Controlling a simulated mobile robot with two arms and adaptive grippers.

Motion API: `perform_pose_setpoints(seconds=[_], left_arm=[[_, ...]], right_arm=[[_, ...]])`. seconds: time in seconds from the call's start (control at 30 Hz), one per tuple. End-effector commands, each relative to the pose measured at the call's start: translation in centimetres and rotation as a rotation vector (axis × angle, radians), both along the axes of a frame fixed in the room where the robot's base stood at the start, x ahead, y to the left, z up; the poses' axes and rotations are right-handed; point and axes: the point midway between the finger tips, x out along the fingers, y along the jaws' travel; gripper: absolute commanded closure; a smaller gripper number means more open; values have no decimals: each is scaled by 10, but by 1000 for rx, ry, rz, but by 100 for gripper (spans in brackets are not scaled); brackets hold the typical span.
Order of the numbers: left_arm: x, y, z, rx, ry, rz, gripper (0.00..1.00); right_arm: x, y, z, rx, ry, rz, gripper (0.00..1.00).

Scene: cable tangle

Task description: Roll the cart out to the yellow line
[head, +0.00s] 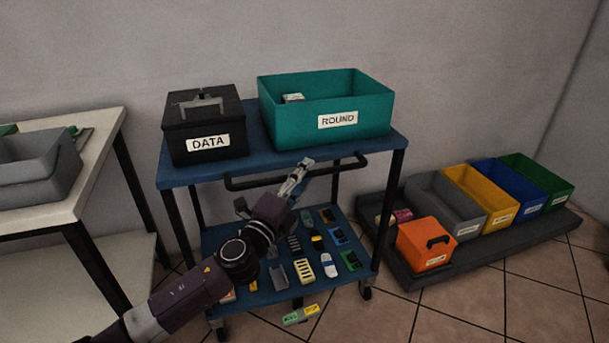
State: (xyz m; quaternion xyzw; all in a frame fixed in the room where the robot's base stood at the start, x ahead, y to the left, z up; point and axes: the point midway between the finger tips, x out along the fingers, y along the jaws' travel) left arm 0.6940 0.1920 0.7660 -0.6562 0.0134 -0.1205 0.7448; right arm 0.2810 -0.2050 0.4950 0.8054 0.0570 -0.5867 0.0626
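The cart (228,172) has a blue top, a blue lower shelf, a dark frame and castors. It stands near the wall. Its black handle bar (255,183) runs along the front just below the top. My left gripper (302,168) reaches up from the lower left and overlaps the handle bar near its middle. I cannot tell whether its fingers close around the bar or are only in front of it. My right gripper is out of view. No yellow line shows on the floor.
On the cart stand a black DATA box (204,118) and a teal ROUND bin (337,105); several small items lie on its lower shelf. A green-and-yellow item (300,315) lies near its front. A white table (95,150) stands left, a dark platform (470,252) with coloured bins right.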

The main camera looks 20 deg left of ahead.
Motion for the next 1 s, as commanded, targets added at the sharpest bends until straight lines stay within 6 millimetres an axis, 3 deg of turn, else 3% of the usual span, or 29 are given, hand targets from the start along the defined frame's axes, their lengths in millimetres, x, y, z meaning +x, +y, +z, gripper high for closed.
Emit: perform_pose_setpoints(seconds=[0.33, 0.6, 1.0], left_arm=[[3, -1, 0, -1, 1, 0, 70], [3, -1, 0, -1, 1, 0, 100], [3, -1, -1, -1, 2, 0, 100]], right_arm=[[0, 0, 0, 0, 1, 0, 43], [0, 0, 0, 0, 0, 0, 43], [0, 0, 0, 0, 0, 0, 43]])
